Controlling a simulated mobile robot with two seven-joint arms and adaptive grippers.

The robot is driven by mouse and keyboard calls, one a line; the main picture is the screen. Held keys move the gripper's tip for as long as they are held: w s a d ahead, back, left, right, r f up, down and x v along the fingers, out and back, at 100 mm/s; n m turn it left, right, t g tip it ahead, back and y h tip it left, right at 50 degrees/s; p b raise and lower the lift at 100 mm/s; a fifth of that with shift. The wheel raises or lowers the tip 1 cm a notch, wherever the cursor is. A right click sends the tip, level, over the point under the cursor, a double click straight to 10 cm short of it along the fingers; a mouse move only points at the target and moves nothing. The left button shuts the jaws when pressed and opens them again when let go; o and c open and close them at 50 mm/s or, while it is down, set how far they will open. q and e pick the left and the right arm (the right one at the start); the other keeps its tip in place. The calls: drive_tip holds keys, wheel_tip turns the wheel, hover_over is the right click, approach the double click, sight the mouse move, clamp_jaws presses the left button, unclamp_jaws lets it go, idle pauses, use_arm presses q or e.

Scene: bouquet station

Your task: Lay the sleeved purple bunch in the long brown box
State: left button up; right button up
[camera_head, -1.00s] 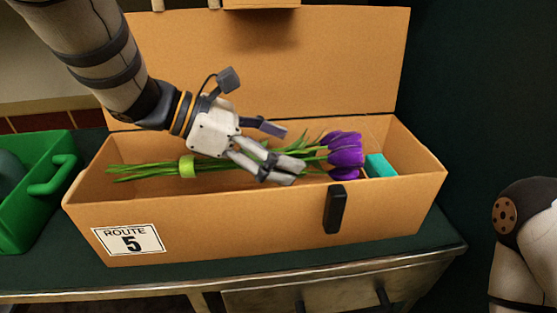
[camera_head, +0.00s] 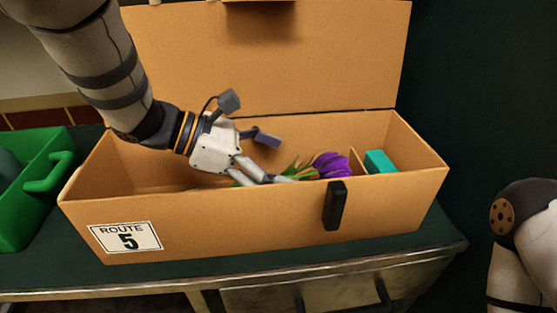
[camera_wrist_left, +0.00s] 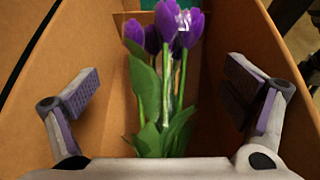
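The purple bunch (camera_head: 328,165) lies low inside the long brown box (camera_head: 270,222), blooms toward the right. The front wall and my gripper hide most of its stems in the head view. In the left wrist view the purple blooms (camera_wrist_left: 168,28) and green leaves show, with a clear glint that looks like the sleeve. My left gripper (camera_head: 274,160) is inside the box opening, above the stems. Its fingers are spread wide on both sides of the bunch (camera_wrist_left: 166,95), apart from it. My right gripper is out of view.
The box lid (camera_head: 320,60) stands open at the back. A divider (camera_head: 356,163) sits past the blooms, with a teal block (camera_head: 379,162) in the right compartment. A green crate (camera_head: 45,205) stands at the left. A dark latch (camera_head: 334,206) is on the front wall.

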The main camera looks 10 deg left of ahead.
use_arm(q)
drive_tip(key=shift+r, duration=0.2)
drive_tip(key=p+v, duration=0.1)
drive_tip(key=v, duration=1.1)
drive_tip(key=shift+r, duration=0.35)
idle(0.3)
